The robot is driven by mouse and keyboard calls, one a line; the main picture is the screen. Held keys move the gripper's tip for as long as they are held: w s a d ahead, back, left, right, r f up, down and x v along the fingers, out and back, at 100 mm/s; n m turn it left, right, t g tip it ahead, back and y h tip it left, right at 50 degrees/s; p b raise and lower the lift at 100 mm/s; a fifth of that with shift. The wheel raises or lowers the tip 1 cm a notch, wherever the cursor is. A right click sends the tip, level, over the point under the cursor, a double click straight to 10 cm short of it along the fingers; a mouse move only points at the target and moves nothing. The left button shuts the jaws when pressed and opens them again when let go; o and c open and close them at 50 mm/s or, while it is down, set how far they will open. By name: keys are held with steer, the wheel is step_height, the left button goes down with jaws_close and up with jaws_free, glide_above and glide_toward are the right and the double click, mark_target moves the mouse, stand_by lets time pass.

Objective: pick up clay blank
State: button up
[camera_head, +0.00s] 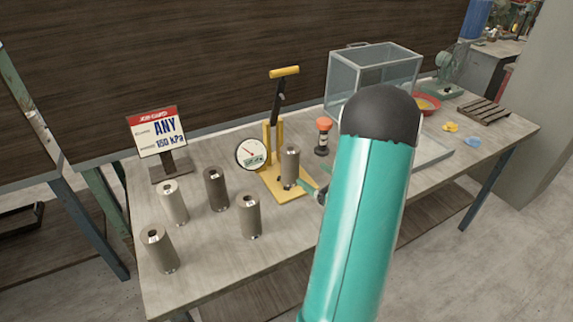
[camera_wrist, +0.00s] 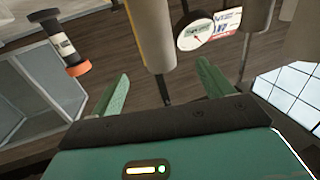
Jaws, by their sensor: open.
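Several grey-brown cylindrical clay blanks with a hole in the top stand upright on the left of the table: a light one (camera_head: 173,203), a dark one (camera_head: 216,189), one at the front left (camera_head: 161,250) and one nearer the middle (camera_head: 250,217). Another blank (camera_head: 290,167) stands on the yellow lever press (camera_head: 273,140). My gripper is mostly hidden behind my teal arm in the head view, with a green finger beside the press. In the wrist view my gripper (camera_wrist: 163,85) is open and empty. A tan upright shape (camera_wrist: 152,35), probably the press blank, lies beyond the fingers, between them.
A round gauge (camera_head: 251,154) is on the press. A job card sign (camera_head: 158,137) stands at the back left. An orange-topped black object (camera_head: 323,136), a glass tank (camera_head: 347,83) and a wooden rack (camera_head: 484,111) are to the right.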

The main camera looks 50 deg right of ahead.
mark_target(296, 164)
steer(key=w, duration=0.7)
steer(key=shift+d+f, duration=0.1)
steer(key=shift+d, duration=0.15)
steer(key=shift+w+d, duration=0.15)
steer(key=shift+w, duration=1.45)
steer(key=shift+w+d, duration=0.1)
steer(key=shift+w, duration=1.5)
steer(key=c, duration=1.6)
